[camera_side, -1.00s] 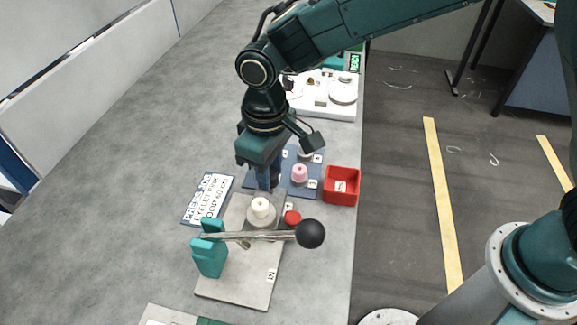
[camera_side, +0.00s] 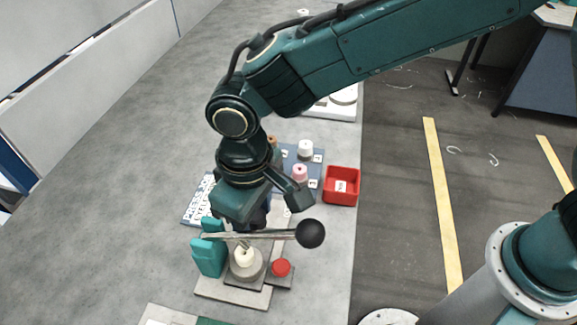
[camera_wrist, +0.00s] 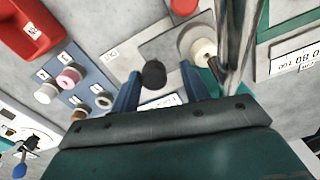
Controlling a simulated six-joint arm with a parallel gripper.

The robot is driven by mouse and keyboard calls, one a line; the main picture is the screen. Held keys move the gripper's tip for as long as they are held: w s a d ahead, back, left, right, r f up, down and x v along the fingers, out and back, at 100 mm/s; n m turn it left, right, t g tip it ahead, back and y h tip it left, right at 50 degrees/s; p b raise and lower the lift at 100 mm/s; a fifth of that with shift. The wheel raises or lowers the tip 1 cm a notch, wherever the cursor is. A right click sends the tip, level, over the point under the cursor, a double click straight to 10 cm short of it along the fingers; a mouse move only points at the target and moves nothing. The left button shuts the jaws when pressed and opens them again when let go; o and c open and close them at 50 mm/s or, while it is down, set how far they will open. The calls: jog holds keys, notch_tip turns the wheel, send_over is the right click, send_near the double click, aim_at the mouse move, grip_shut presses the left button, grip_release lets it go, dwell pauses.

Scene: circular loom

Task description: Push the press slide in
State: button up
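The press slide (camera_side: 285,282) is a grey plate on the press base (camera_side: 230,294). It carries a round grey disc with a cream bobbin (camera_side: 245,258) and a red button (camera_side: 281,267). The bobbin is beneath the metal lever, close to the teal post (camera_side: 208,256); it also shows in the wrist view (camera_wrist: 203,50). My gripper (camera_wrist: 159,72) is open, its two blue fingers on either side of a dark knob (camera_wrist: 153,75). Gaps show beside the knob; contact cannot be told. In the side view my arm and the lever hide the fingertips.
The lever's black ball (camera_side: 310,234) sticks out right above the slide, near my gripper. A red bin (camera_side: 341,186) and a blue board with spools (camera_side: 315,171) stand behind. Bare table is at the left.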

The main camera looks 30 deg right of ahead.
jog(key=shift+d, duration=0.15)
jog(key=shift+w+r, duration=0.1)
jog(key=shift+r, duration=0.2)
notch_tip(320, 180, up, 13)
jog(key=shift+r, duration=0.1)
dwell(0.5)
